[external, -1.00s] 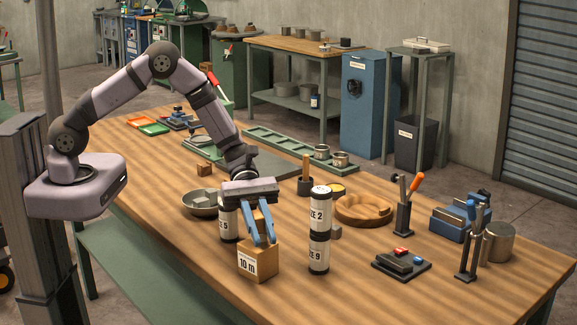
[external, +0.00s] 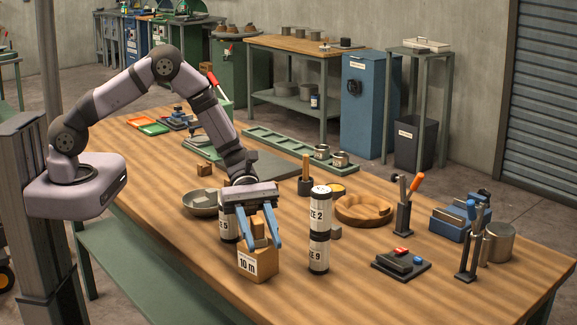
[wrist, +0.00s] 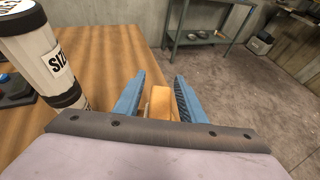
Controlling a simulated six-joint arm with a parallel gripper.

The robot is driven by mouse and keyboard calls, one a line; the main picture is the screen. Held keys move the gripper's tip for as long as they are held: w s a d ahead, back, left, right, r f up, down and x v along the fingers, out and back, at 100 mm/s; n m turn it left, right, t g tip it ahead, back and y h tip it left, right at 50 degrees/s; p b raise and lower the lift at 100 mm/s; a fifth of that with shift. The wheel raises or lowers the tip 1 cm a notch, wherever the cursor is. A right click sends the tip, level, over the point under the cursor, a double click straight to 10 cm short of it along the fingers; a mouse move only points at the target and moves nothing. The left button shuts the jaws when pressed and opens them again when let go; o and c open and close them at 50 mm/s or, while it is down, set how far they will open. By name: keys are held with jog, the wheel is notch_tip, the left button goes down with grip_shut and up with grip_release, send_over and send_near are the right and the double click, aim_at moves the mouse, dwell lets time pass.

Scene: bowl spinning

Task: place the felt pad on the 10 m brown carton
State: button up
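The brown carton (external: 258,268) labelled 10 m stands on the bench near its front edge in the external view. A small tan block (external: 257,227), which may be the felt pad, shows above the carton between my fingers. The wrist view shows an orange-tan piece (wrist: 160,104) between the fingers, with a gap on each side. My gripper (external: 262,244) points down over the carton. Its blue fingers are spread on either side of the carton's top and appear open. The fingers hide part of the carton's top, so exact contact there is unclear.
A black-and-white cylinder stack (external: 320,230) stands close right of the carton. Another labelled cylinder (external: 227,222) and a metal bowl (external: 201,204) are behind left. A wooden bowl (external: 364,209) and a tool stand (external: 404,211) lie farther right. Front bench room is clear.

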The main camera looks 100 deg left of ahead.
aim_at(254, 218)
jog(key=shift+r, duration=0.2)
jog(key=shift+a, duration=0.3)
jog(key=b+v, duration=0.4)
jog(key=v, duration=0.6)
jog(key=shift+s+a, duration=0.15)
jog(key=shift+s, duration=0.05)
jog(key=shift+s+a+r+b, duration=0.25)
jog(key=shift+a+r+b, duration=0.1)
jog(key=shift+a, duration=0.1)
